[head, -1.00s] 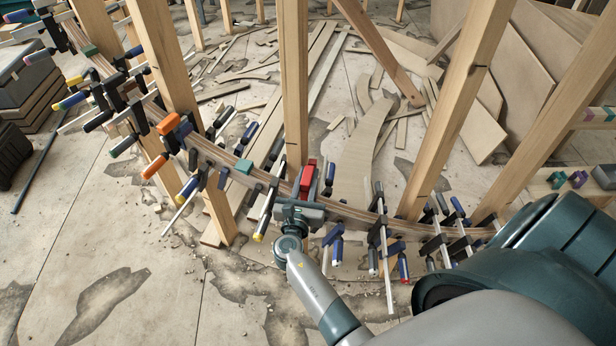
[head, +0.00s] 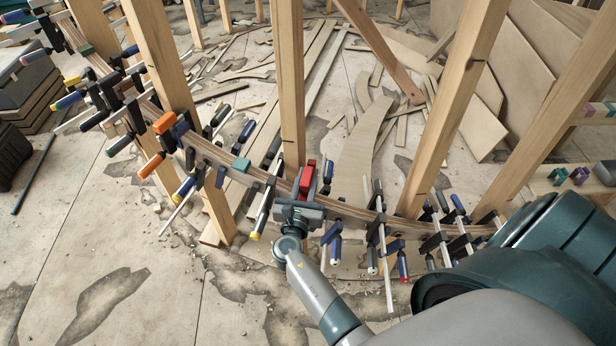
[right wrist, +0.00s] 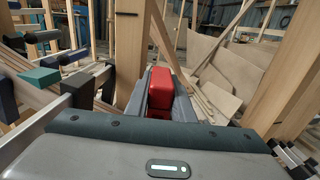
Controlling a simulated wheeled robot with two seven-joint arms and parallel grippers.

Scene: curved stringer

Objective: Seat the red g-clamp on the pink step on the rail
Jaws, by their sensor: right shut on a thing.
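The red g-clamp (head: 307,178) is upright at the curved wooden rail (head: 350,211), just in front of a post. My right gripper (head: 299,210) is shut on it, and the gripper body covers the rail there. In the right wrist view the clamp's red body (right wrist: 163,88) stands between the two grey fingers (right wrist: 158,104). Its lower part is hidden, so I cannot tell whether it touches the rail. I cannot make out the pink step on the rail. My left gripper is not in view.
A teal block (head: 242,165) sits on the rail to the left. Blue-handled clamps (head: 334,238) hang close on the right, and several more line the rail on both sides. A wooden post (head: 291,80) rises behind the gripper. The floor in front is mostly open.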

